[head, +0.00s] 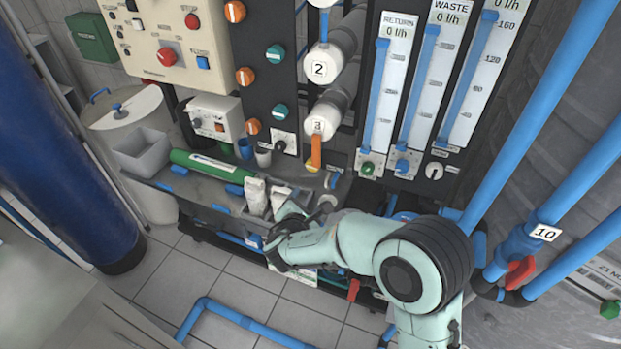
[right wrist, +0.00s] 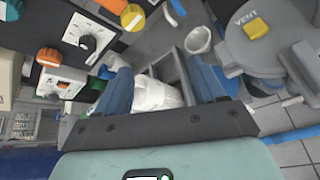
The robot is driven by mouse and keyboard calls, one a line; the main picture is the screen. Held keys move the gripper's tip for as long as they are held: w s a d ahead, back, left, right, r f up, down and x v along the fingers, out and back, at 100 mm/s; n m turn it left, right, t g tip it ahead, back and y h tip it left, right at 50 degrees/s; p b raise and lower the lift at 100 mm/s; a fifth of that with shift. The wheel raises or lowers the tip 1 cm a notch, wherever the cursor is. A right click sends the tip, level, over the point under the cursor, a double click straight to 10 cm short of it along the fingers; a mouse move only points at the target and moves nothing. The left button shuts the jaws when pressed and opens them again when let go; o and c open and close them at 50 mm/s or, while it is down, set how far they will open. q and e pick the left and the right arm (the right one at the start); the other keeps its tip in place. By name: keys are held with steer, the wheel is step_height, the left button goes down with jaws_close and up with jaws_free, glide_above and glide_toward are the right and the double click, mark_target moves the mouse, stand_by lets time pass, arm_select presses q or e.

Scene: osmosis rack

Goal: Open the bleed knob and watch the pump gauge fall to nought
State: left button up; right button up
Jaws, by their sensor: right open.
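My right gripper (head: 280,215) is over the bench's front edge in the head view, partly hidden by its own wrist. In the right wrist view its two blue-grey fingers (right wrist: 160,70) are spread apart. A crumpled white item (right wrist: 158,93) shows between and beyond them; I cannot tell how far off it is. No knob is between the fingers. A yellow knob on a round grey cap marked VENT (right wrist: 257,27) is at the upper right. A black dial knob on a white plate (right wrist: 88,43) is at the upper left. No bleed label or pump gauge is readable. My left gripper is out of view.
White packets (head: 255,197) and a green cylinder (head: 207,165) lie on the bench, with a grey bin (head: 142,152) at its left. Flow tubes (head: 387,90) stand above right. Blue pipes (head: 535,245) fill the right side. Tiled floor (head: 220,300) is open in front, crossed by a blue pipe.

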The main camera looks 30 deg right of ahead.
steer(key=w+d, duration=0.3)
steer(key=w, duration=0.2)
steer(key=w+d+t+p, duration=0.1)
steer(key=w+d, duration=0.3)
steer(key=w, duration=0.2)
steer(key=shift+w+f+p, duration=0.25)
steer(key=shift+f+p, duration=0.05)
steer(key=shift+f, duration=0.1)
steer(key=c, duration=1.1)
